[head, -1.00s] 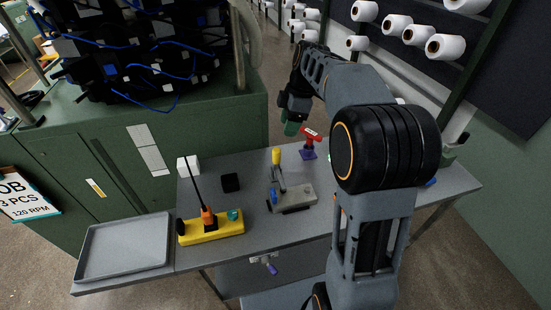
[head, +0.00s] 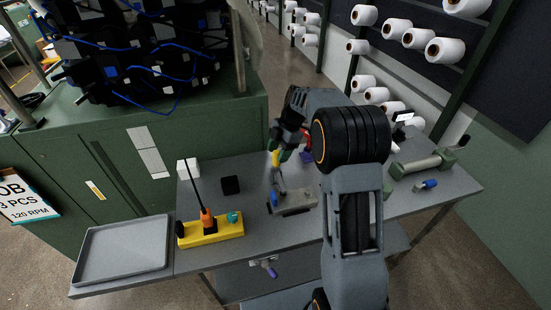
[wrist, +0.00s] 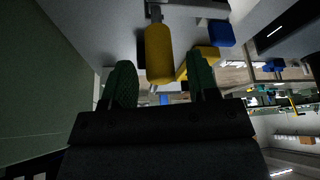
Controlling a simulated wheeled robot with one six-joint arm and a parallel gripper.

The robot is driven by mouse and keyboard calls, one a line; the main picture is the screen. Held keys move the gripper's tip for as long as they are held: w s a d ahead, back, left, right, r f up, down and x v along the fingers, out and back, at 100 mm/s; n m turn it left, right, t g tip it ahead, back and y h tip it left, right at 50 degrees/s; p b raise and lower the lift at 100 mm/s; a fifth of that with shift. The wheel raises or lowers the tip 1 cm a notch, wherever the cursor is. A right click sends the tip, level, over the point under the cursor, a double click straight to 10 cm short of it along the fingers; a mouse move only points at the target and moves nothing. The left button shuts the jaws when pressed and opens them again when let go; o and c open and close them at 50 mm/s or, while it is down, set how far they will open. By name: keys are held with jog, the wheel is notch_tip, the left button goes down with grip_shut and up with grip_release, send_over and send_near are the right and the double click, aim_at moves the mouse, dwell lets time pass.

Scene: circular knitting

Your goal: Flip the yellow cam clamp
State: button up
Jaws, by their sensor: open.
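The cam clamp has a yellow handle (head: 275,160) that stands upright at the left end of a grey metal block (head: 297,203) on the bench. In the wrist view the yellow handle (wrist: 158,52) shows close up, between and just beyond my two green fingers. My gripper (head: 281,150) is at the top of the handle in the head view. In the wrist view my gripper (wrist: 162,82) is open, with a finger on each side of the handle and gaps visible. I cannot tell whether either finger touches it.
A yellow strip (head: 212,232) with an orange plug lies left of the clamp, and a small black block (head: 230,185) behind it. A grey tray (head: 125,250) is at the far left. A green-ended bar (head: 422,165) and a blue-handled item (head: 426,186) lie at the right.

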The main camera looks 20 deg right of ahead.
aim_at(276, 159)
jog(key=shift+x, duration=1.55)
grip_shut()
